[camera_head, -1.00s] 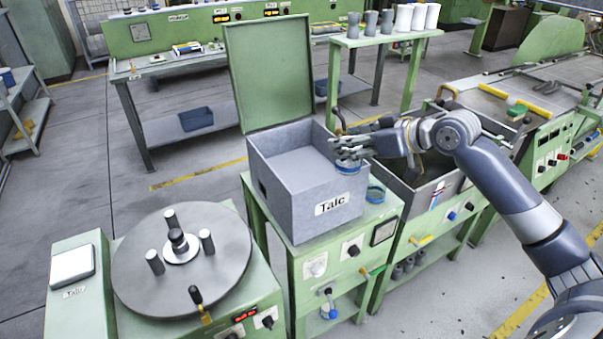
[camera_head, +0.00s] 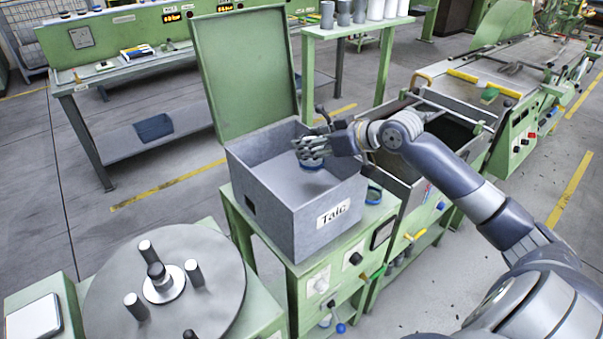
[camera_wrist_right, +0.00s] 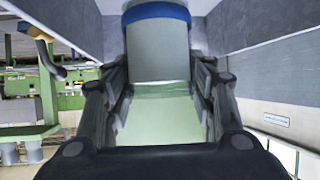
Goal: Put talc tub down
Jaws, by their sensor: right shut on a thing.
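The grey box labelled "Talc" (camera_head: 290,225) stands open on a green stand, with its green lid (camera_head: 245,70) raised at the back. My right gripper (camera_head: 312,152) is over the box's interior near its right side, shut on the talc tub. Only the tub's blue edge (camera_head: 312,166) shows below the fingers in the head view. In the right wrist view the tub (camera_wrist_right: 158,50), pale with a blue band, sits between the fingers, with grey box walls around it. I cannot tell whether the tub touches the box floor. My left gripper is out of view.
A small blue-rimmed round container (camera_head: 374,195) is on the stand right of the box. A round turntable with upright pegs (camera_head: 165,285) is at the front left. An open grey tank (camera_head: 440,150) is to the right, under my arm.

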